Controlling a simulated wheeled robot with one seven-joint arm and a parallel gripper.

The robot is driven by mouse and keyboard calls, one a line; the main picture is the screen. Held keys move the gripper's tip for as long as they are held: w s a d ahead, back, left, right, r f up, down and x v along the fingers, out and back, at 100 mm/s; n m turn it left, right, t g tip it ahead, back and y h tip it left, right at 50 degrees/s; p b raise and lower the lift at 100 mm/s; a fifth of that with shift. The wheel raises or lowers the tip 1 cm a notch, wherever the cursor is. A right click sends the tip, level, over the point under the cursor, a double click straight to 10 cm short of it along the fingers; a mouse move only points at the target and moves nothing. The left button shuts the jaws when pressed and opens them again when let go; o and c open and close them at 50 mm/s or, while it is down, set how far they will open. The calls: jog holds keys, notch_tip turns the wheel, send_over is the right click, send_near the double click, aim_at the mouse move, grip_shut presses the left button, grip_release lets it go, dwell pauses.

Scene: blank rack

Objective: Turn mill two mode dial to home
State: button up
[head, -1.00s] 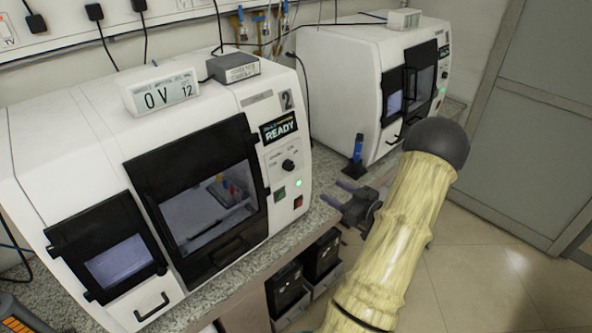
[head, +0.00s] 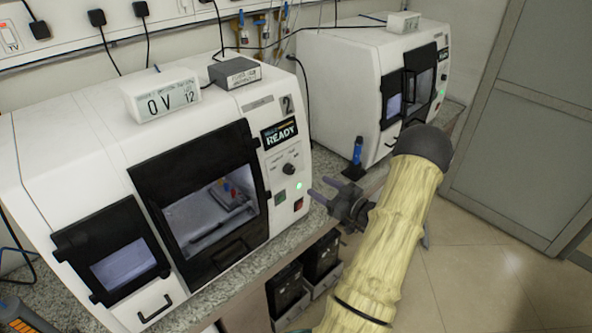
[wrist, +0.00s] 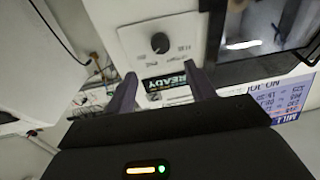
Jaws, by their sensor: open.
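The mill marked 2 (head: 215,97) stands on the left of the counter, with a screen reading READY (head: 280,134). Its black mode dial (head: 289,169) sits below the screen on the white panel, with small labels around it too blurred to read. In the wrist view the dial (wrist: 160,43) shows upside down, beyond the fingertips. My gripper (head: 318,190) is open and empty, its two fingers pointing left at the panel, to the right of the dial and a little lower. The fingers (wrist: 162,80) are apart from the dial in the wrist view.
A green light (head: 298,185) and a red switch (head: 298,204) lie below the dial. A second white mill (head: 340,75) stands behind, with a blue tool (head: 357,152) on the counter before it. Black bins (head: 321,258) sit under the counter.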

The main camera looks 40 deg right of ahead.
aim_at(292, 171)
jog(key=w+p, duration=0.1)
jog(key=w, duration=0.2)
jog(key=w+a+p, duration=0.1)
jog(key=w, duration=0.3)
jog(key=w+a+p, duration=0.1)
jog(key=w, duration=0.2)
jog(key=shift+w, duration=0.35)
jog(key=shift+s, duration=0.1)
jog(key=shift+c, duration=0.6)
jog(key=c, duration=0.9)
jog(key=shift+o, duration=0.2)
